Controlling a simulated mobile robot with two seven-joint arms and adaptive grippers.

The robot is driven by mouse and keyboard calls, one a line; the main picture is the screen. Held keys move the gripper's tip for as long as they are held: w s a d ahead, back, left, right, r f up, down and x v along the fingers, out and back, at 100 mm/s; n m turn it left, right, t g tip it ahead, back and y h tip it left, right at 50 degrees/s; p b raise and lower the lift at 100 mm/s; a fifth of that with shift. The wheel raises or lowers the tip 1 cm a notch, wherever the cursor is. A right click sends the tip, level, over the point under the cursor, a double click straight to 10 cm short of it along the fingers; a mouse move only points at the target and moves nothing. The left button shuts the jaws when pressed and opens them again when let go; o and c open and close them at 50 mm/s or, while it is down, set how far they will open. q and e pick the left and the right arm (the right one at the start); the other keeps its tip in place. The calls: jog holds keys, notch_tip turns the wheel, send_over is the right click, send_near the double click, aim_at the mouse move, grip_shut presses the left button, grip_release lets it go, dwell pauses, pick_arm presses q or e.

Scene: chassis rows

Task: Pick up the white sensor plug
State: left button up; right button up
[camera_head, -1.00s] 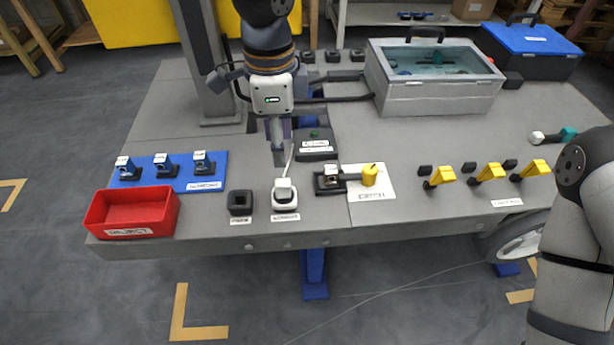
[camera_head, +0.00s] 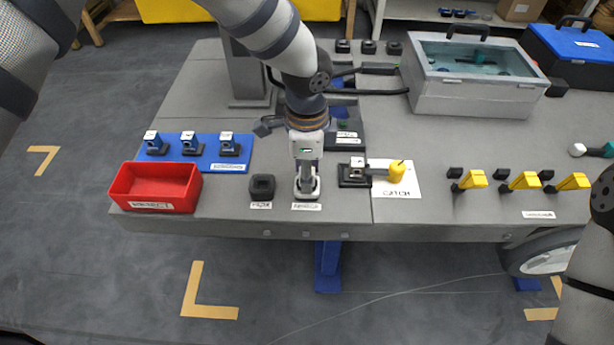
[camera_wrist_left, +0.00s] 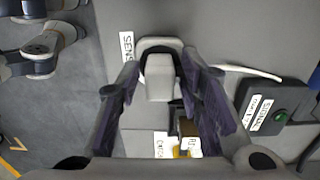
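The white sensor plug (camera_wrist_left: 160,82) sits in its holder (camera_wrist_left: 158,45) behind a label at the bench's front edge. A white cable (camera_wrist_left: 248,71) lies on the bench beside it. In the head view the plug's holder (camera_head: 316,187) is mostly covered by my left gripper (camera_head: 305,189), which points down over it. In the left wrist view my left gripper (camera_wrist_left: 160,90) is open. Its two dark fingers stand on either side of the plug, with gaps visible between them and the plug. My right gripper is out of view; only part of that arm shows at the right edge.
A dark square socket (camera_head: 262,187) stands just left of the plug. A dark fixture (camera_head: 352,172) with a yellow-capped part (camera_head: 396,171) stands right. A red bin (camera_head: 155,187), a blue board (camera_head: 205,163) with several connectors, and a grey case (camera_head: 470,95) share the bench.

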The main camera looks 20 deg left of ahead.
pick_arm(q)
grip_shut()
